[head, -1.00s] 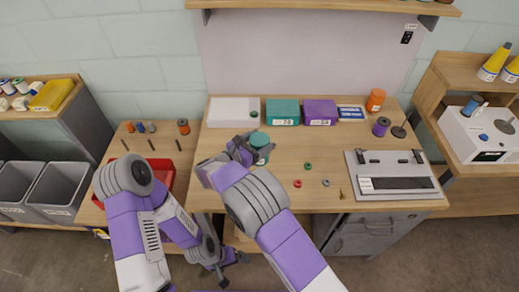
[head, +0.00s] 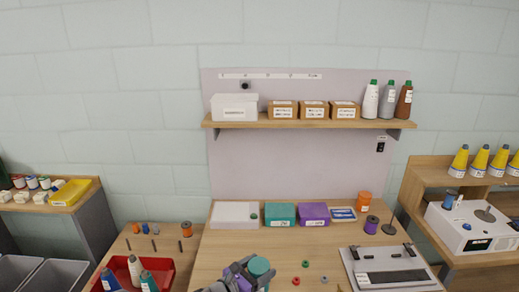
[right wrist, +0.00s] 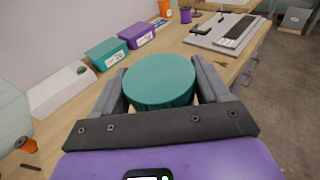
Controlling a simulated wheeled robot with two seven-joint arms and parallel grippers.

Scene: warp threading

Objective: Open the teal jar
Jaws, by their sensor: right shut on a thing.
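The teal jar (head: 259,267) shows at the bottom edge of the head view, with its round teal top facing up. In the right wrist view its broad round top (right wrist: 160,78) fills the space between the fingers. My right gripper (head: 245,276) is shut on the jar, with a finger (right wrist: 112,92) along each side. The jar's lower part is hidden, so I cannot tell whether its base touches the table. The top appears seated on the jar. My left gripper is outside both current views.
A white box (head: 232,213), teal box (head: 280,214) and purple box (head: 314,214) line the back of the table (head: 215,248). A purple spool (head: 371,225) and a grey device (head: 390,268) stand to the right. Small green (head: 306,264) and red (head: 296,281) rings lie beside the jar.

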